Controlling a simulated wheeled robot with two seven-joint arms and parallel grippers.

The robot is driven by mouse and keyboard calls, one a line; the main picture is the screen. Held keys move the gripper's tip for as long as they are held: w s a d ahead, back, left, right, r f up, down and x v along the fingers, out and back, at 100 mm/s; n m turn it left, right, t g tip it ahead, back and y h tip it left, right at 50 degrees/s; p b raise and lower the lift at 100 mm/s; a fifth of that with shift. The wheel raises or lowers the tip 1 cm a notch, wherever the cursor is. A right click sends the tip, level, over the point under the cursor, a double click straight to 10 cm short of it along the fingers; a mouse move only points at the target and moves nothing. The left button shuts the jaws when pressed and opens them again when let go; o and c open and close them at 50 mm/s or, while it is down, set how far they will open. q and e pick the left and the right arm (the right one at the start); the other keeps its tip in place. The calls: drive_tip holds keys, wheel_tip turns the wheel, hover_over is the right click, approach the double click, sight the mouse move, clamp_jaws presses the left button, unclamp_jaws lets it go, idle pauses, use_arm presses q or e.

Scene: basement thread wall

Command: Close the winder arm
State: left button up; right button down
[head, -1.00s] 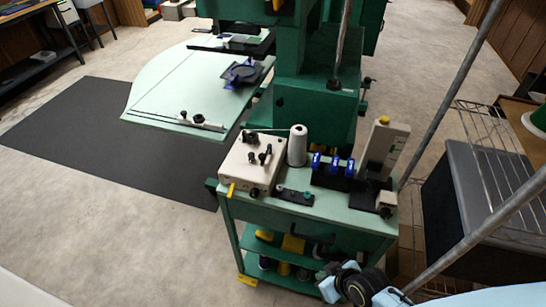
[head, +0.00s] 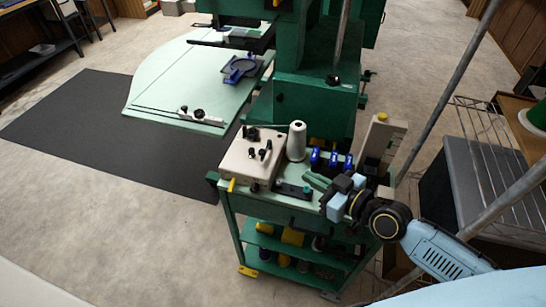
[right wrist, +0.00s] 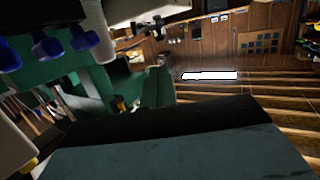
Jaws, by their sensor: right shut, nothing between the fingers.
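The winder (head: 240,168) is a beige box at the left end of the green cart's top. It carries several black knobs and dark levers (head: 253,134); I cannot tell clearly which is the winder arm or how far it stands open. A white thread cone (head: 296,141) stands just right of the box. My right gripper (head: 310,180) is shut and empty, in front of the blue clips and right of the winder, apart from it. Its fingers (right wrist: 170,150) fill the bottom of the right wrist view. My left gripper is not in view.
Several blue clips (head: 332,160) and a beige upright (head: 377,143) stand at the cart's right. A small dark block (head: 292,190) lies at the front edge. A green machine (head: 314,105) rises behind. A slanting metal pole (head: 452,90) and wire rack flank my right arm.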

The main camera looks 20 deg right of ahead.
sight(264, 154)
drive_tip(key=x, duration=1.3)
drive_tip(key=shift+w, duration=0.25)
drive_tip(key=shift+a, duration=0.15)
